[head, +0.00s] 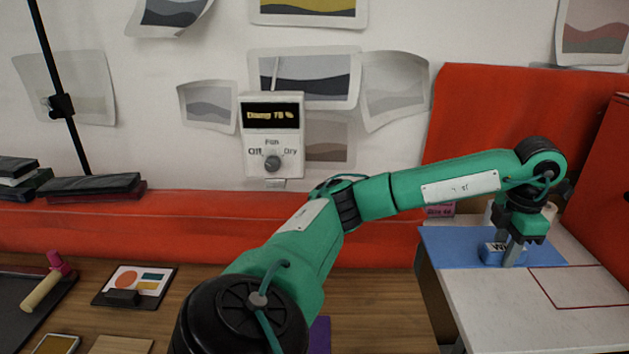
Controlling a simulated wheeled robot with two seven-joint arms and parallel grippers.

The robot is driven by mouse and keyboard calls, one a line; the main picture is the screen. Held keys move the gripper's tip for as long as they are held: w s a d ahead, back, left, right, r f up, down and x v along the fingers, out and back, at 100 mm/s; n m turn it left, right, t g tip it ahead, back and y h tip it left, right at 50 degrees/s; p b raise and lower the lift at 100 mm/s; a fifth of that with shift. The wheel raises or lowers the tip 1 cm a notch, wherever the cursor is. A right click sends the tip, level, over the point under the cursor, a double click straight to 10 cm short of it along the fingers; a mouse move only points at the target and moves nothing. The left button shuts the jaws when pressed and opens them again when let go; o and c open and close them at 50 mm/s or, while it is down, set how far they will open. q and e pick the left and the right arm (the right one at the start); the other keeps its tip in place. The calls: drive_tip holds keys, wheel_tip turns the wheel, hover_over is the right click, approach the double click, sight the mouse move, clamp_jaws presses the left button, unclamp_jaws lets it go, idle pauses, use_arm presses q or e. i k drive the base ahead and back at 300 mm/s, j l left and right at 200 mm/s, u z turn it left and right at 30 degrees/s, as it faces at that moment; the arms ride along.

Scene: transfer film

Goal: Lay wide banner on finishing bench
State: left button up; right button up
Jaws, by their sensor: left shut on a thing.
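A flat blue sheet (450,244), which looks like the wide banner, lies on the white-topped bench (520,310) at the right, along its back left part. A small blue block (491,258) with a white label showing "W" sits on the sheet; I cannot tell if the two are joined. My left gripper (511,253) points down over the sheet and is shut on this block. One finger covers the block's right part, so the rest of its label is hidden. My right gripper is not in view.
A dark red outline (590,287) marks bare bench top right of the gripper. A pink box (440,211) stands behind the sheet. Red panels (480,120) border the bench's back and right.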

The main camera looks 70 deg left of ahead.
sight(348, 292)
drive_tip(key=k+j, duration=0.8)
drive_tip(key=j, duration=0.1)
